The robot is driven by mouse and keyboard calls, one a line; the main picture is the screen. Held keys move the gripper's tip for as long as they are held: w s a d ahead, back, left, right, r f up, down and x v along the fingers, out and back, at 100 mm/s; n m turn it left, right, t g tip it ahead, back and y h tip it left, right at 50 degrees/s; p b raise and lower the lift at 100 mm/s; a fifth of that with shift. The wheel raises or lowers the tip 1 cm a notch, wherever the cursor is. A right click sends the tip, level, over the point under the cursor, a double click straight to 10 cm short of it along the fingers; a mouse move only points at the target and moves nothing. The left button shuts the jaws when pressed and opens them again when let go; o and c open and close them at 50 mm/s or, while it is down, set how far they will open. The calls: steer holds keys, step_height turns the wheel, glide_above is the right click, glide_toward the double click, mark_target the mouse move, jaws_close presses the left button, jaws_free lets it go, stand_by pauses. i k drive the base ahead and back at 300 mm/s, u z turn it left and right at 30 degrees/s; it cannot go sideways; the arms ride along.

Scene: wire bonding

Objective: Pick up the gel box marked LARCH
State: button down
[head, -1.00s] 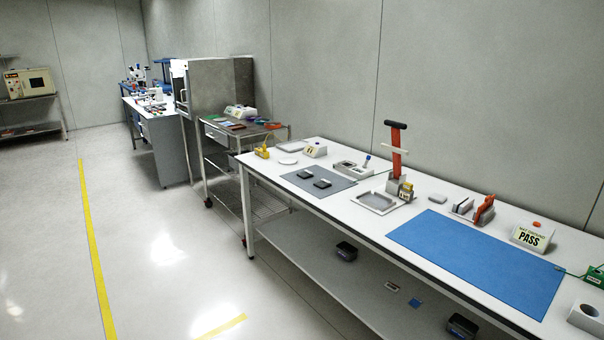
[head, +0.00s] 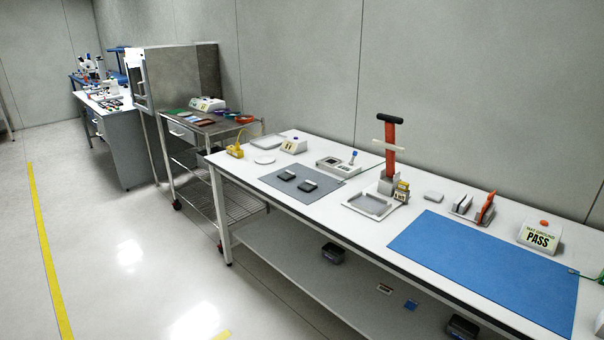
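Two small dark boxes lie apart on a grey mat (head: 328,191) on the white bench. The left dark box (head: 284,174) and the right dark box (head: 307,186) look like possible gel boxes, but no lettering on them can be read. I cannot tell which thing, if any, is marked LARCH. My gripper is not in view.
A blue mat (head: 480,262) covers the bench's near right part. A grey tray (head: 369,204), an orange-handled press (head: 388,150) and a PASS box (head: 540,236) stand on the bench. Dark bins sit on its lower shelf (head: 300,258). A steel cart (head: 195,160) stands left; the floor (head: 120,250) is clear.

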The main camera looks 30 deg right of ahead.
mark_target(286, 175)
steer(key=z, duration=0.15)
steer(key=i, duration=0.8)
steer(key=z, duration=0.65)
steer(key=i, duration=0.55)
steer(key=z, duration=0.2)
